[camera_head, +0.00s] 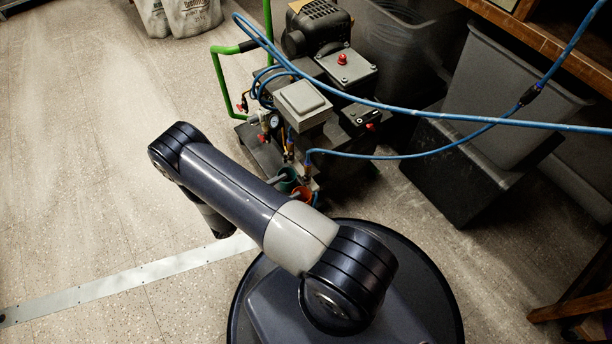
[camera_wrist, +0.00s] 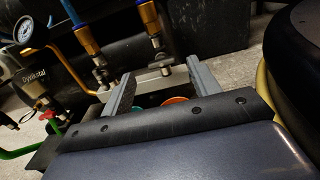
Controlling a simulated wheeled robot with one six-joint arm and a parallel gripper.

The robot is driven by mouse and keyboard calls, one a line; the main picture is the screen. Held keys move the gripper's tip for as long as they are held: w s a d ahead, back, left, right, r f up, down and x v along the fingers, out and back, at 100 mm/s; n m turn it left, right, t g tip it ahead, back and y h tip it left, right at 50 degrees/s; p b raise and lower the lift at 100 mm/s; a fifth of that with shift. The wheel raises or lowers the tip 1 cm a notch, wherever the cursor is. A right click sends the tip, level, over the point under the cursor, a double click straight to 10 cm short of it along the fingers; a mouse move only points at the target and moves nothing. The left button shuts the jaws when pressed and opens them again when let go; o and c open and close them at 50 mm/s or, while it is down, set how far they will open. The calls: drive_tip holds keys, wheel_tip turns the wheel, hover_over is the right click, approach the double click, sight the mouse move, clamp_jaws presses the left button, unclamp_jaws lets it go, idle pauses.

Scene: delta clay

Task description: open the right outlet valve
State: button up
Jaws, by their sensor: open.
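Two outlet valves hang at the front of the compressor unit. The right outlet valve (camera_wrist: 157,54) shows as a metal body under an orange-and-blue fitting in the wrist view; the left outlet valve (camera_wrist: 101,68) is beside it under a similar fitting. Whether either valve is open is too dark to tell. In the head view the valves (camera_head: 306,167) are small, beyond my arm. My gripper (camera_wrist: 160,72) is open and empty, its two grey fingers apart and pointing toward the valves, with the right valve between their lines of reach. In the head view my gripper is hidden.
A pressure gauge (camera_wrist: 24,31) and a red knob (camera_wrist: 47,114) are at the left. Below the valves are a teal cup (camera_head: 288,178) and an orange cup (camera_head: 303,193). A blue hose (camera_head: 420,152) runs right from the unit. Grey bins (camera_head: 510,95) stand right; floor at left is clear.

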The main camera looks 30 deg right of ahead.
sight(305, 177)
drive_tip(key=d+b, duration=0.1)
drive_tip(key=d, duration=0.6)
drive_tip(key=shift+w+d+b, duration=0.1)
drive_tip(key=shift+d+b, duration=0.1)
drive_tip(key=shift+b, duration=0.15)
drive_tip(key=c, duration=1)
drive_tip(key=shift+n, duration=1.5)
drive_tip(key=o, duration=1)
drive_tip(key=shift+a, duration=0.1)
drive_tip(key=a+p, duration=0.2)
drive_tip(key=a, duration=0.8)
drive_tip(key=shift+a+p, duration=0.35)
drive_tip(key=shift+p, duration=0.05)
